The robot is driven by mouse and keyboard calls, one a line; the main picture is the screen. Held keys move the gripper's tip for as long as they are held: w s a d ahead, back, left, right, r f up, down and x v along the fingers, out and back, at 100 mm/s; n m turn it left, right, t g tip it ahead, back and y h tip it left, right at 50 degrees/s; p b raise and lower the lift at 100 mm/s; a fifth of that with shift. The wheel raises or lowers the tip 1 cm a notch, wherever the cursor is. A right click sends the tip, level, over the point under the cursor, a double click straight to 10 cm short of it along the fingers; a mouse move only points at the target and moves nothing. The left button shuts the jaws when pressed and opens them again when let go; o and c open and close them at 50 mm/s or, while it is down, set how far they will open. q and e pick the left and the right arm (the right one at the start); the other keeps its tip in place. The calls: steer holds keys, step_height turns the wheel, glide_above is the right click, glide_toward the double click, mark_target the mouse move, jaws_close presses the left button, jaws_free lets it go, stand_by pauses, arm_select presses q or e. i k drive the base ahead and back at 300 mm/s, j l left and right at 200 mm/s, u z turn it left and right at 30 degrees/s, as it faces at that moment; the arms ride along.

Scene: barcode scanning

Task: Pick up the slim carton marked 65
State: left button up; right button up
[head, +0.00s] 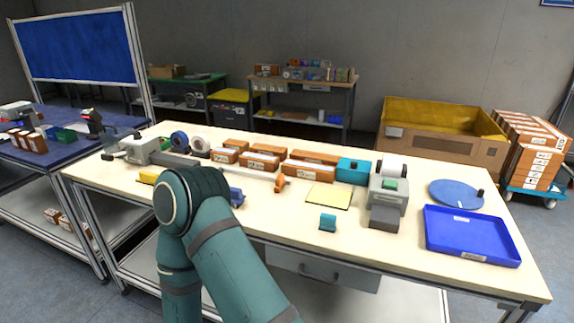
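Several brown cartons with white labels stand in a row at the back of the cream-topped table, among them a small one at the left (225,155), a middle one (262,158) and a longer one (308,168). Their markings are too small to read, so I cannot tell which is marked 65. My teal arm (185,195) is bent in the foreground and covers part of the table's left front. Neither gripper shows in the head view.
A blue tray (470,250) lies at the table's right end beside a round blue disc (456,193). A grey device (388,190) stands left of them. A yellow pad (329,196) and a teal block (327,222) lie near the middle. The front centre-right is mostly clear.

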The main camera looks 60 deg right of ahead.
mark_target(307, 170)
steer(key=z, duration=1.7)
